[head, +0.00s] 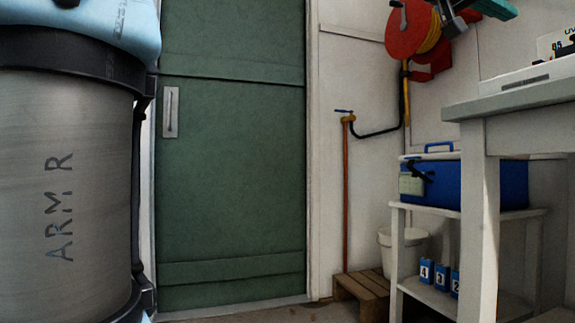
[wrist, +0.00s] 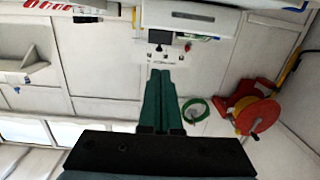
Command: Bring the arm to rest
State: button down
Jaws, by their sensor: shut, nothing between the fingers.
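My gripper (wrist: 160,74) shows in the wrist view as two teal-green fingers side by side, shut and empty. They extend from a dark crossbar toward a white unit (wrist: 185,18) at the top, and touching cannot be made out. In the head view, a teal and dark part at the top right edge looks like my gripper (head: 492,8), in front of the wall beside the red hose reel (head: 402,38). A large metal cylinder marked ARM R, mine, fills the left of the head view.
A grey bench (head: 530,100) stands at the right with a white box on it. A shelf (head: 420,211) beside it holds a blue cooler (head: 480,185) and numbered blue blocks. A green door (head: 232,150) is ahead. A green coil (wrist: 195,110) hangs near the reel.

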jog(key=w+a+f+n+t+y+p, duration=0.1)
jog(key=w+a+f+n+y+p, duration=0.15)
jog(key=w+f, duration=0.45)
jog(key=w+a+f+n+t+y+p, duration=0.1)
jog(key=w+a+f+n+y+p, duration=0.2)
jog(key=w+f, duration=0.4)
jog(key=w+a+f+n+y+p, duration=0.2)
jog(key=w+a+f+y, duration=0.1)
jog(key=a+f, duration=0.55)
jog(key=w+a+f+n+y+p, duration=0.1)
jog(key=w+a+f+y+p, duration=0.2)
jog(key=a+f, duration=0.55)
jog(key=s+a+f+n+g+y+p, duration=0.2)
jog(key=s+a+f, duration=0.25)
jog(key=a, duration=0.35)
jog(key=s+a+f+n+g+y+p, duration=0.1)
jog(key=s+a+f+p, duration=0.1)
jog(key=s+a+f, duration=0.4)
jog(key=s+a+f+n+g+y+p, duration=0.2)
jog(key=a+f+p, duration=0.15)
jog(key=a, duration=0.55)
notch_tip(320, 180, up, 37)
jog(key=p, duration=3.6)
jog(key=shift+s+p, duration=0.2)
jog(key=shift+p, duration=0.1)
